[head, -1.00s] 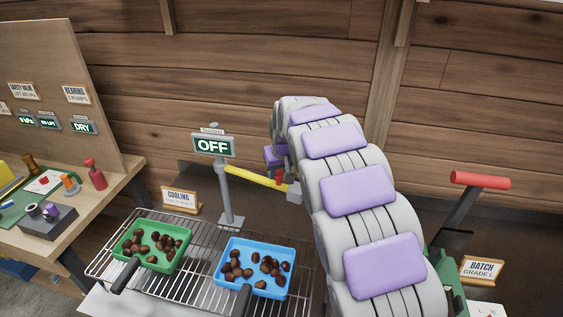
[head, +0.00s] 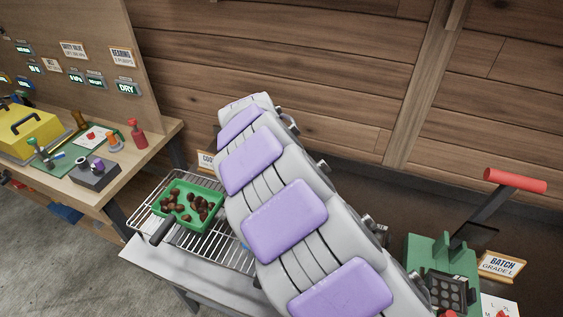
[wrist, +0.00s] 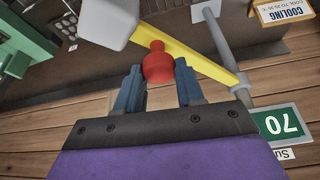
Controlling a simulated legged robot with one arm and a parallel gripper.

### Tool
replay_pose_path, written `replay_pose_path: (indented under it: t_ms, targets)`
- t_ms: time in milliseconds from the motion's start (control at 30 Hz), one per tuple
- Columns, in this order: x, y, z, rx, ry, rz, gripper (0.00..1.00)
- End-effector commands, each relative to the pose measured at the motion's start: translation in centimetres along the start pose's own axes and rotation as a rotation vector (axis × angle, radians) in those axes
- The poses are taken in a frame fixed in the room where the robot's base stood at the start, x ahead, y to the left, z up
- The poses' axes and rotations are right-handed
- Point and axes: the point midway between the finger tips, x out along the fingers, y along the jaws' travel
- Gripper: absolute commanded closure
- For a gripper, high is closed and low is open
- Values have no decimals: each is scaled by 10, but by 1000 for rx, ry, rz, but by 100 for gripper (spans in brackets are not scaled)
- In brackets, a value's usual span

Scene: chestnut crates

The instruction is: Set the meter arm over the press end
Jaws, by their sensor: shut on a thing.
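The meter arm is a yellow bar (wrist: 200,60) with a red knob (wrist: 158,62) and a pale grey head (wrist: 105,20), on a grey post (wrist: 222,50). A green display (wrist: 280,122), partly cut off, sits by the post. My gripper (wrist: 158,78) is shut on the red knob. The press is green with a red lever handle (head: 515,180) and a dark dimpled plate (head: 446,291) at the right of the head view. Part of a green body also shows in the wrist view (wrist: 22,45), left of the grey head. My arm hides the meter in the head view.
A wire rack (head: 222,246) holds a green tray (head: 206,218) of chestnuts, left of my arm. A COOLING sign (wrist: 284,12) stands near the post. A workbench (head: 152,160) with tools stands at left.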

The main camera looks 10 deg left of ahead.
Motion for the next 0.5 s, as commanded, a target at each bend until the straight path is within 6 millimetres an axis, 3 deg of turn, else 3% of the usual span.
replay_pose_path:
  t_ms: [500]
  targets:
    - [-1,-5,5,24,-2,12,100]
